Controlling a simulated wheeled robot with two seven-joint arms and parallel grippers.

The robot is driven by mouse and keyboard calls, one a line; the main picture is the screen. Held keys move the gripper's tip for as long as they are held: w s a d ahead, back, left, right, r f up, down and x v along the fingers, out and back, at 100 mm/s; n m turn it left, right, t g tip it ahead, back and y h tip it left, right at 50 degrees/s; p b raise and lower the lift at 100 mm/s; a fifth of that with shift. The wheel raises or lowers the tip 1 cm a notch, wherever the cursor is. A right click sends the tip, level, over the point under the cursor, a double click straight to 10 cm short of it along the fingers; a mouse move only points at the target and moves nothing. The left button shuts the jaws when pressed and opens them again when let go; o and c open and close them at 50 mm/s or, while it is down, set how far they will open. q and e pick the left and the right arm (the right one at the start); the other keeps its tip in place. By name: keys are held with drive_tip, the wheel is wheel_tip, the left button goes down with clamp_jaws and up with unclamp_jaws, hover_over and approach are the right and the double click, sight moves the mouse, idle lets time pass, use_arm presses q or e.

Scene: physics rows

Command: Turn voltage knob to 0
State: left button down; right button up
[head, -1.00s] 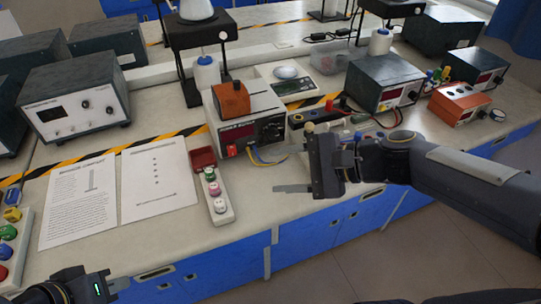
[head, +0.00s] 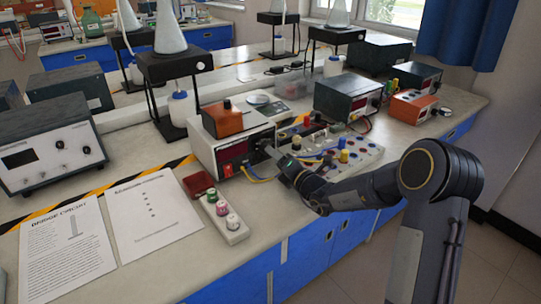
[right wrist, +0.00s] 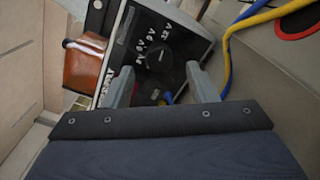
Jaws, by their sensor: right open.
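The power supply (head: 205,150) is a pale box with a red display (head: 234,153), standing on the bench left of my right gripper (head: 276,158). In the right wrist view its dark panel (right wrist: 122,52) carries voltage marks curving round a black knob (right wrist: 167,60), which is hard to make out against the panel. My right gripper (right wrist: 161,88) is open, with its two fingers spread in front of the panel near the knob. I cannot tell whether they touch it. In the head view the gripper and wrist hide the knob. My left gripper is out of view.
Blue and yellow wires (right wrist: 232,45) run close beside the right finger. An orange box (head: 228,119) sits on the supply. A circuit board with colored terminals (head: 352,155) lies right of the gripper. A small terminal strip (head: 226,220) and paper sheets (head: 65,255) lie to the left.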

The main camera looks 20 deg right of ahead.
drive_tip(key=shift+x, duration=1.75)
drive_tip(key=c, duration=1)
